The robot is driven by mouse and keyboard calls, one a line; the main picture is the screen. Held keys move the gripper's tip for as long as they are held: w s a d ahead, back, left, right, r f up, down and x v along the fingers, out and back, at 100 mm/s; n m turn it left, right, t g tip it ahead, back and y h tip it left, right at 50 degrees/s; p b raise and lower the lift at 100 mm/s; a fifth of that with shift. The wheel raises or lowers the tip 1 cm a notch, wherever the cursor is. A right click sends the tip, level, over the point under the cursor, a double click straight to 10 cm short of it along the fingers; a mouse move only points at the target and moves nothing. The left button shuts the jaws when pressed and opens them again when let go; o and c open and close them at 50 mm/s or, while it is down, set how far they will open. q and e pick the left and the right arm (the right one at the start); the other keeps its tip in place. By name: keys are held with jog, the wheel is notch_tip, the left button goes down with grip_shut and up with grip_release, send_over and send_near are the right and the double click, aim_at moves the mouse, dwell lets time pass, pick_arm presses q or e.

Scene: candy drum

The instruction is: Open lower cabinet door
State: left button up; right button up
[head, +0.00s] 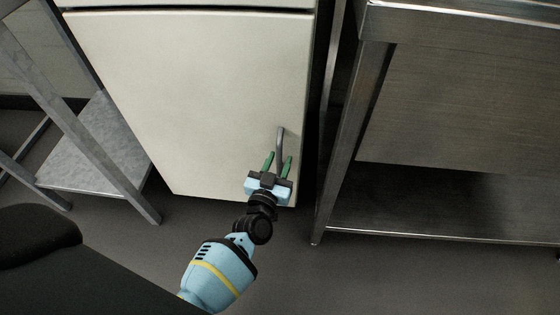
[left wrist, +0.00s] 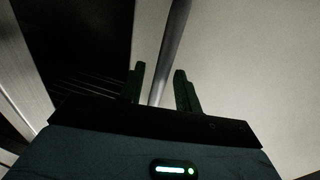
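The lower cabinet door (head: 200,90) is a cream panel and stands closed in the head view. Its grey vertical bar handle (head: 280,145) is near the door's right edge. My left gripper (head: 279,157) is at the handle's lower part, with its green fingers open on either side of it. In the left wrist view the handle (left wrist: 172,55) runs down between the two fingertips (left wrist: 160,75), with gaps beside it. The handle's lower end is hidden by the gripper. My right gripper is not in view.
A steel table with a lower shelf (head: 440,215) stands close to the right of the cabinet. A metal rack with a shelf (head: 95,150) stands to the left. Dark grey floor (head: 340,280) is open in front.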

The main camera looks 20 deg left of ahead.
pick_arm(q)
jog(key=shift+w, duration=0.4)
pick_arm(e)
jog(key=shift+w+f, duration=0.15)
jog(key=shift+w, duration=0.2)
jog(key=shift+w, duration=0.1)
pick_arm(q)
jog(key=shift+c, duration=0.2)
grip_shut()
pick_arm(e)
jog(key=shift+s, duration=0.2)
pick_arm(q)
jog(key=shift+s, duration=0.1)
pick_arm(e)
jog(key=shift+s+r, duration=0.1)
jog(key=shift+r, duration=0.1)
